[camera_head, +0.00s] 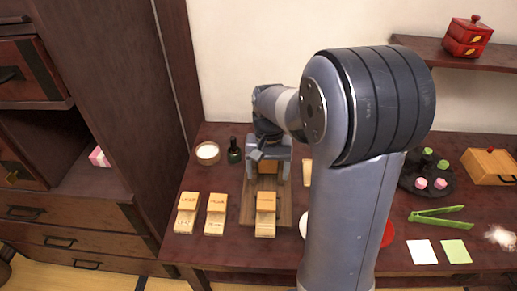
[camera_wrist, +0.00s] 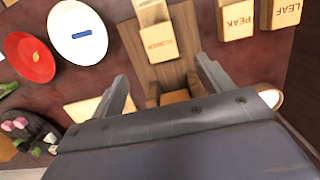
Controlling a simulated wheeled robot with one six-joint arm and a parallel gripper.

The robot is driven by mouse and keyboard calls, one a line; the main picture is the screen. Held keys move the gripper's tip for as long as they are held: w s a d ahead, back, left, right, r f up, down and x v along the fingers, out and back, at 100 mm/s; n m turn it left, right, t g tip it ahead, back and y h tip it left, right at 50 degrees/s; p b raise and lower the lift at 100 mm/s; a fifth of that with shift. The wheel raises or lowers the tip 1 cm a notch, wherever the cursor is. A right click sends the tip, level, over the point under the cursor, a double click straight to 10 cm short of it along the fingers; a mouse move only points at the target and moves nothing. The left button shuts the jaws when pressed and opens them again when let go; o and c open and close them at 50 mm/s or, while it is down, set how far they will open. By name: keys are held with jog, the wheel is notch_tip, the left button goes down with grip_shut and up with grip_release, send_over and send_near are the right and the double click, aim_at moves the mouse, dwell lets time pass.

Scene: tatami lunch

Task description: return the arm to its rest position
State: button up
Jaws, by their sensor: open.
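My gripper (camera_head: 269,168) hangs over the back part of a slatted wooden board (camera_head: 284,213) on the dark table. In the wrist view my gripper (camera_wrist: 162,78) has its two fingers spread wide, with nothing held between them. A small wooden block (camera_wrist: 176,97) lies beyond the palm edge, partly hidden by it; I cannot tell its exact distance from the fingers. A labelled wooden block (camera_head: 265,213) stands at the front of the board, clear of the fingers. My arm hides part of the table's middle.
Two labelled blocks (camera_head: 187,212) (camera_head: 215,214) stand left of the board. A candle bowl (camera_head: 207,153) and dark bottle (camera_head: 235,151) stand behind. A white plate (camera_wrist: 77,32) and red plate (camera_wrist: 30,57) lie beside the board. Green tongs (camera_head: 440,216) lie right. A shelf (camera_head: 440,53) overhangs the back right.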

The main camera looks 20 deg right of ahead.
aim_at(267, 200)
jog(key=f, duration=0.7)
jog(key=s+f, duration=0.1)
jog(key=f, duration=0.2)
jog(key=shift+a+f+b, duration=0.15)
jog(key=shift+f+b, duration=0.1)
jog(key=shift+b, duration=0.15)
jog(key=shift+r+p, duration=0.35)
